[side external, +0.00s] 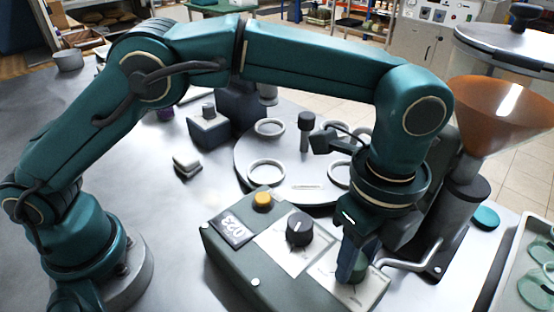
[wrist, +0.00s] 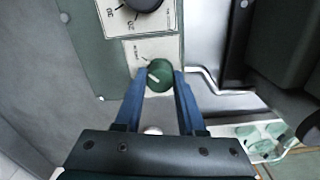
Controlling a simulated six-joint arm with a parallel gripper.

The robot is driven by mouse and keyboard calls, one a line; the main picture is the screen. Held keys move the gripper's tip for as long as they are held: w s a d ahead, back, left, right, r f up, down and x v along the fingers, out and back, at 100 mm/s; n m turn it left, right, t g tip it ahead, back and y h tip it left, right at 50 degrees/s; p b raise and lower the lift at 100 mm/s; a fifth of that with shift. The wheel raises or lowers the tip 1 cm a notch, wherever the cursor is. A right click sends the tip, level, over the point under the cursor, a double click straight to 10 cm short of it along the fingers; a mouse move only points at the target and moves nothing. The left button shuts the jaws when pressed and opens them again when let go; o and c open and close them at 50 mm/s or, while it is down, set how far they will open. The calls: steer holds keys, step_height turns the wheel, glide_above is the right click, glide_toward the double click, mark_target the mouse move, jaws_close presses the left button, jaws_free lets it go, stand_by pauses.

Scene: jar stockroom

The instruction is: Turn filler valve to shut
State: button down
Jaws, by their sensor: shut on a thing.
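The filler valve is a round green knob (wrist: 158,74) with a white pointer line, on a pale marked plate of the control box (side external: 222,262). In the wrist view the pointer slants toward the upper left of the picture; the small plate lettering is unreadable. My gripper (wrist: 160,79) has its two blue fingers on either side of the knob and is shut on it. In the side view my gripper (side external: 352,264) points down at the right end of the box, and its fingers mostly hide the knob.
The box also carries a black dial (side external: 299,229) and a yellow button (side external: 262,200). A turntable (side external: 296,188) with several white rings stands behind.

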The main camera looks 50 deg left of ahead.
steer(key=shift+n, duration=0.3)
steer(key=n, duration=0.3)
steer(key=shift+n, duration=0.3)
steer(key=n, duration=0.4)
steer(key=shift+n, duration=0.3)
steer(key=n, duration=0.4)
steer(key=shift+n, duration=2.4)
steer(key=c, duration=0.5)
jaws_free()
steer(key=shift+r, duration=0.1)
